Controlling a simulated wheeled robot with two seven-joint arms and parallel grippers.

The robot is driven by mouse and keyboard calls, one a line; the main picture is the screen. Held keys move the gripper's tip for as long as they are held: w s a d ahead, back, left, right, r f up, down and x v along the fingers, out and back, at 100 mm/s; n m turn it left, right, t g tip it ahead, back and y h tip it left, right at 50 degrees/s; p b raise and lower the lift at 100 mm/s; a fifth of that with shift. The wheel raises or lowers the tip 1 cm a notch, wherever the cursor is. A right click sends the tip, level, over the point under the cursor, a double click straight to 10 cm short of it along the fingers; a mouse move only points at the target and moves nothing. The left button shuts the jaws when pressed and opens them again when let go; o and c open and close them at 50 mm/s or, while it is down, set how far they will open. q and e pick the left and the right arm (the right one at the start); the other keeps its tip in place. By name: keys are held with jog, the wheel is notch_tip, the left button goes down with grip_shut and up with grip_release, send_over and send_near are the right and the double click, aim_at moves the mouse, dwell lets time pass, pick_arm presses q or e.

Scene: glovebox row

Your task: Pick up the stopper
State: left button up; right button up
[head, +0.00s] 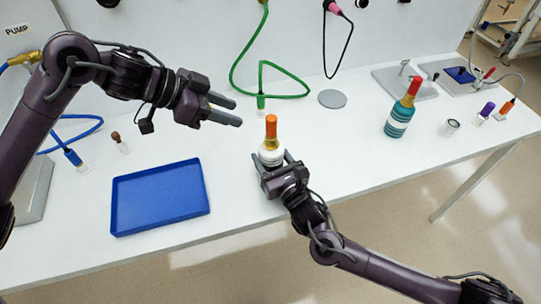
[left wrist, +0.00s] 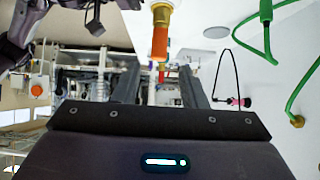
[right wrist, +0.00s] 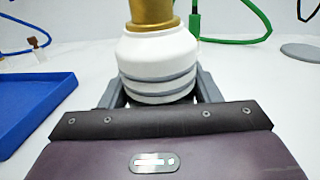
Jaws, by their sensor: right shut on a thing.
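A white bottle (head: 270,155) with grey bands and a gold neck stands upright on the table, topped by an orange stopper (head: 271,126). My right gripper (head: 273,163) is shut around the bottle's body; the right wrist view shows the white body (right wrist: 158,58) between its fingers, with the stopper out of frame. My left gripper (head: 239,113) is open and empty, above and to the left of the stopper, its fingers pointing right. In the left wrist view the orange stopper (left wrist: 159,43) appears beyond the open fingers, apart from them.
A blue tray (head: 160,232) lies at the left front. A teal-banded bottle with a red top (head: 400,112) stands to the right, near a small metal cup (head: 452,126). A green hose (head: 262,100) and a grey disc (head: 332,98) are behind. Table is clear between the bottles.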

pick_arm(q)
jog(key=shift+o, duration=0.8)
jog(key=shift+d, duration=0.2)
jog(key=s+d+m+g, duration=0.2)
jog(key=d+m+g, duration=0.25)
jog(key=d, duration=0.45)
notch_tip(320, 180, up, 5)
jog(key=m+t+y, duration=0.1)
jog(key=m+y, duration=0.7)
jog(key=y, duration=0.2)
send_over(272, 118)
jog(key=shift+w+d+f, duration=0.1)
jog(key=shift+f, duration=0.25)
notch_tip(272, 118, down, 5)
jog(key=shift+f, duration=3.15)
grip_shut()
